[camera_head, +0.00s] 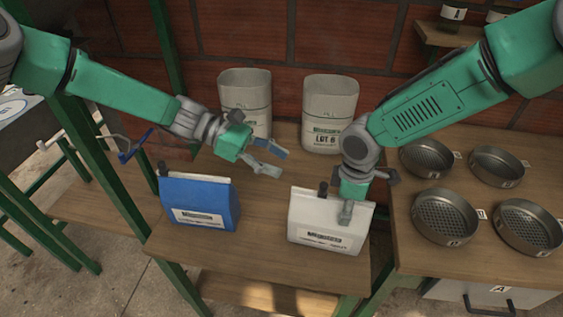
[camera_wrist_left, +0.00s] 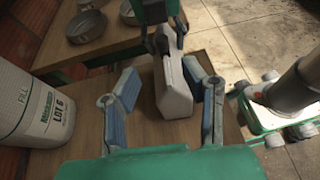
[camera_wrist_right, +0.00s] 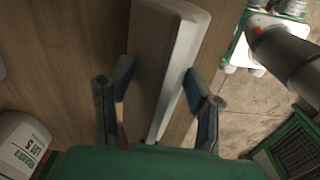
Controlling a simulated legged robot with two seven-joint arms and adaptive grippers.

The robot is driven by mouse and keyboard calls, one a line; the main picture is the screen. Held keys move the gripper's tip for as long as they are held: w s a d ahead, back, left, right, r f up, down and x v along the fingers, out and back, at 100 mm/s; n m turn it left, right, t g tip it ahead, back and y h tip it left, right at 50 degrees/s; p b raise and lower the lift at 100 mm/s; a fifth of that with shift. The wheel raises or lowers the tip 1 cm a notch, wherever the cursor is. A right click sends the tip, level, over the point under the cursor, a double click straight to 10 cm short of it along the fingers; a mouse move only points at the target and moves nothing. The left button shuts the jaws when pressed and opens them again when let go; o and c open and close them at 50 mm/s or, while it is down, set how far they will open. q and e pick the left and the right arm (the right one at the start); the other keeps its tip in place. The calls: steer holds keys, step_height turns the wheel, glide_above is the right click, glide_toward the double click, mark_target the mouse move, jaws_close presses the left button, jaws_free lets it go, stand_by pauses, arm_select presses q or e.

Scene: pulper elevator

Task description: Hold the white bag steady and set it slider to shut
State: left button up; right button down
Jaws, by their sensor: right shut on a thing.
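The white bag (camera_head: 328,228) stands upright on the wooden bench in the head view, label facing front. My left gripper (camera_head: 268,162) is open and empty, above the bench behind and left of the bag. In the left wrist view the bag (camera_wrist_left: 174,95) appears beyond its spread fingers (camera_wrist_left: 168,95).
A blue bag (camera_head: 200,202) with a dark slider stands to the left. Two pale lot sacks (camera_head: 245,100) (camera_head: 331,112) stand behind, against the brick wall. Several round sieves (camera_head: 445,217) sit on the right table. Green posts flank the bench (camera_head: 270,225), which is clear between the bags.

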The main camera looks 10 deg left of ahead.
mark_target(318, 193)
arm_select(q)
steer(key=c, duration=0.6)
steer(key=shift+s+r, duration=0.15)
steer(key=shift+r, duration=0.05)
jaws_close()
steer(key=s+a+r+n+t+y, duration=0.2)
steer(key=s+a+y, duration=0.1)
steer(key=a+y, duration=0.1)
steer(key=x, duration=0.4)
steer(key=d+r+x, duration=0.1)
steer(key=x, duration=0.7)
steer(key=shift+w+d+r, duration=0.2)
steer(key=shift+w+d, duration=0.1)
steer(key=shift+w, duration=0.05)
steer(key=shift+w+d, duration=0.1)
steer(key=shift+d, duration=0.4)
